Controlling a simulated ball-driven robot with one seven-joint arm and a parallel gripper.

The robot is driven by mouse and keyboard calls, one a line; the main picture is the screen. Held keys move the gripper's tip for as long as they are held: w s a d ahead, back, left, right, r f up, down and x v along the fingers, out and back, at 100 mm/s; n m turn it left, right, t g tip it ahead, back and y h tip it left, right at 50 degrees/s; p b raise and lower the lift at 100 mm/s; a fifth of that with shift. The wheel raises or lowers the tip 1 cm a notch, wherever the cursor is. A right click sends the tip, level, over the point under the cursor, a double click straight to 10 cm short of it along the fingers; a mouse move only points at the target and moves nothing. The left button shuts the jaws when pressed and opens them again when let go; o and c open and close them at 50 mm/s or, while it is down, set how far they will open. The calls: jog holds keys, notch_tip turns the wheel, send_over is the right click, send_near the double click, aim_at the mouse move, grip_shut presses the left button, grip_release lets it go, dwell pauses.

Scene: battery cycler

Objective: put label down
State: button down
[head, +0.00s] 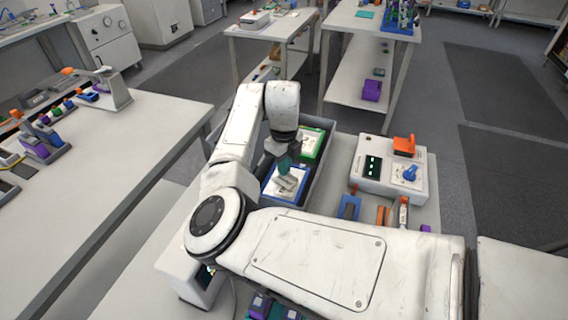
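My gripper (284,163) points down over a grey bin (327,130) at the middle of the head view. Its greenish fingertips are small, and I cannot tell whether they are open or shut. Just below them, a pale flat piece (288,184), perhaps the label, shows over a blue-edged tray (270,188) in the bin. I cannot tell whether the piece is held, touching the tray or apart from it. A green-edged tray (318,144) lies farther back in the bin. My arm hides the bin's left and near parts.
A white device (378,172) with an orange part (404,145) and a blue knob (410,173) stands right of the bin. A blue block (349,208) lies before it. A white bench (140,150) is on the left, with bare surface at its middle. Two tables stand behind.

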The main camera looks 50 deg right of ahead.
jog(key=shift+f, duration=0.2)
jog(key=c, duration=1.4)
grip_release()
jog(key=shift+r, duration=0.1)
jog(key=shift+o, duration=0.2)
notch_tip(320, 180, up, 12)
jog(key=b, duration=0.2)
jog(key=shift+r, duration=0.15)
